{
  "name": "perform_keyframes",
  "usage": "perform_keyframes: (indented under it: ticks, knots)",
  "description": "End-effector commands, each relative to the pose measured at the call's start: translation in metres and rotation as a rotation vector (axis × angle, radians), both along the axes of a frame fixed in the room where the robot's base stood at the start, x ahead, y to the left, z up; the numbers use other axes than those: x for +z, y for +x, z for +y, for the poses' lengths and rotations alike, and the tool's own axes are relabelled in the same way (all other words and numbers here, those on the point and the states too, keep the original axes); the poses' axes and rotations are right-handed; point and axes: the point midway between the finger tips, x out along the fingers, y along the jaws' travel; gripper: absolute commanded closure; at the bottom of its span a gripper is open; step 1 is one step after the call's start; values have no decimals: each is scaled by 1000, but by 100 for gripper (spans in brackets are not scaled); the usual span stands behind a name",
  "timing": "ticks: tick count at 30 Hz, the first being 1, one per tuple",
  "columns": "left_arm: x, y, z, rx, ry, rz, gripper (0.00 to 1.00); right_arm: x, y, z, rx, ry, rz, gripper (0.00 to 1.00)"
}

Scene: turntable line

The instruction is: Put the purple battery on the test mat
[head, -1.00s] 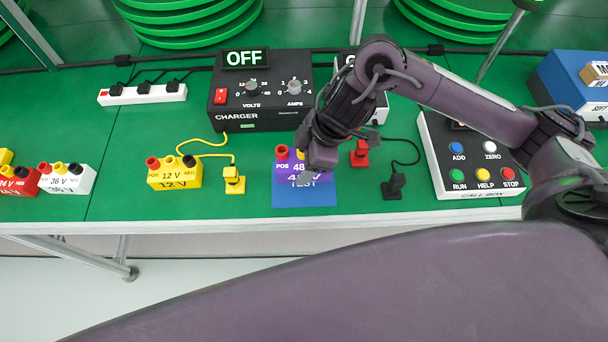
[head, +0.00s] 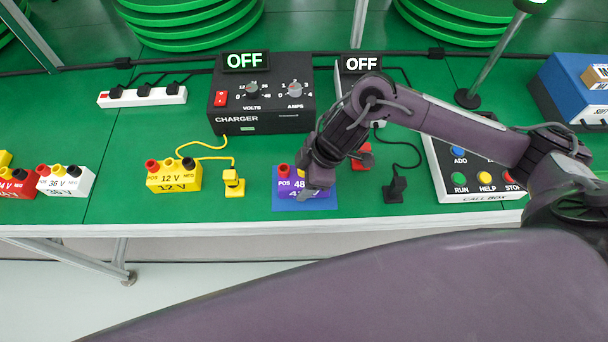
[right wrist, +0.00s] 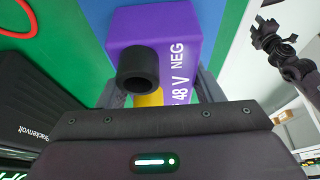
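The purple 48 V battery (head: 287,183) stands on the blue test mat (head: 325,203), covering part of its print. It also shows in the right wrist view (right wrist: 190,22), with its black cap nearest and a yellow cap partly behind. My right gripper (head: 312,192) reaches down over the battery's right part. In the right wrist view, its fingers (right wrist: 160,90) lie on both sides of the battery and look closed on it; the contact is partly hidden. My left gripper (right wrist: 264,30) appears empty with fingers apart at the upper right of that view, away from the battery.
A yellow 12 V battery (head: 174,177) and a yellow plug (head: 233,184) stand left of the mat. Red (head: 363,160) and black (head: 395,189) plugs stand right. The charger (head: 262,100) is behind, and the call box (head: 450,170) is farther right. The table's front edge is close.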

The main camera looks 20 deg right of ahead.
Motion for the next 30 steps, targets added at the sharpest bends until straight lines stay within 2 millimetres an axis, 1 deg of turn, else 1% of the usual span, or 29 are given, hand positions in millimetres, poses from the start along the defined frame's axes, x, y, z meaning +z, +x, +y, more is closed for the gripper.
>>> perform_keyframes:
  ticks: [1, 4, 12, 16, 20, 24, 30]
  knots:
    - [0, 0, 0, 0, 0, 0, 64, 0, 0, 0, 0, 0, 0, 33]
    - [0, 0, 1, 1, 1, 0, 64, 0, 0, 0, 0, 0, 1, 20]
    - [0, 0, 2, 1, 2, 0, 64, 1, 0, 0, 0, 0, 0, 20]
    - [2, 0, 2, 1, 3, 0, 64, 10, 0, -2, 1, 1, -2, 20]
    - [5, 0, 3, 1, 3, 0, 64, 31, -2, -11, 2, -1, -4, 20]
    - [8, 0, 3, 1, 3, 0, 64, 60, -5, -22, 0, -1, -4, 20]
    - [10, 0, 3, 1, 3, 0, 64, 95, -10, -36, 0, -1, -3, 20]
